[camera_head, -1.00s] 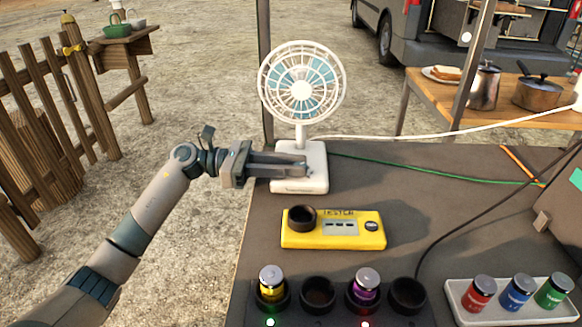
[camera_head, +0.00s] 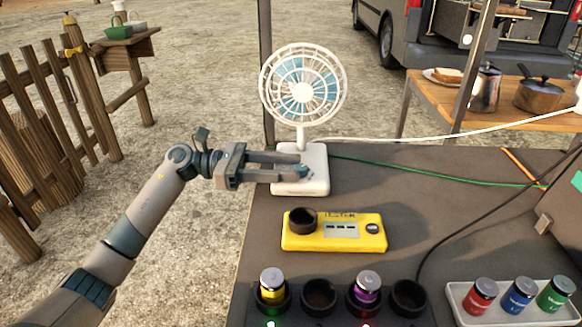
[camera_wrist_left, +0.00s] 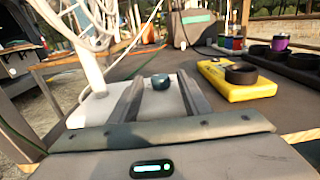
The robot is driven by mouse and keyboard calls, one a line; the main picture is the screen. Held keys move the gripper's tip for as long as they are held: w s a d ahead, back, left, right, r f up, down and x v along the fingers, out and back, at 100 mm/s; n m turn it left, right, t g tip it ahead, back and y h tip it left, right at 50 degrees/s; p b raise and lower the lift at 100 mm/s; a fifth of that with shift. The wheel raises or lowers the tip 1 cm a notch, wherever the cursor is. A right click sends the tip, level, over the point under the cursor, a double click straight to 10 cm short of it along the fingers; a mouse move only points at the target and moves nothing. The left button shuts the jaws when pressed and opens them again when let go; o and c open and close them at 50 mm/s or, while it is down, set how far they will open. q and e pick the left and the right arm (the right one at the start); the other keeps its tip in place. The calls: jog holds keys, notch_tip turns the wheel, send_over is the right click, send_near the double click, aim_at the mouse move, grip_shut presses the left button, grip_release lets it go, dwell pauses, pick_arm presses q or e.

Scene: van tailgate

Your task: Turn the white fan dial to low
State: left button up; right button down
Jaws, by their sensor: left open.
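The white fan (camera_head: 303,93) stands upright at the far left of the dark table, on a white base (camera_head: 315,168). Its dial (camera_wrist_left: 161,82) is a small blue-grey knob on the base, seen in the left wrist view between my finger tips. My left gripper (camera_head: 302,165) is open, its two fingers reaching over the base from the left, one on each side of the dial. I cannot tell whether the fingers touch the dial, or read its setting. My right gripper is not in view.
A yellow tester (camera_head: 360,231) with a dark round cup lies in front of the fan. Black holders (camera_head: 319,297) with coloured cells and a white tray (camera_head: 520,318) line the near edge. A green cable (camera_head: 420,174) runs behind, over clear table.

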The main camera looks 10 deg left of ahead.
pick_arm(q)
jog(key=s+a, duration=0.2)
jog(key=a, duration=0.8)
jog(key=shift+a, duration=0.2)
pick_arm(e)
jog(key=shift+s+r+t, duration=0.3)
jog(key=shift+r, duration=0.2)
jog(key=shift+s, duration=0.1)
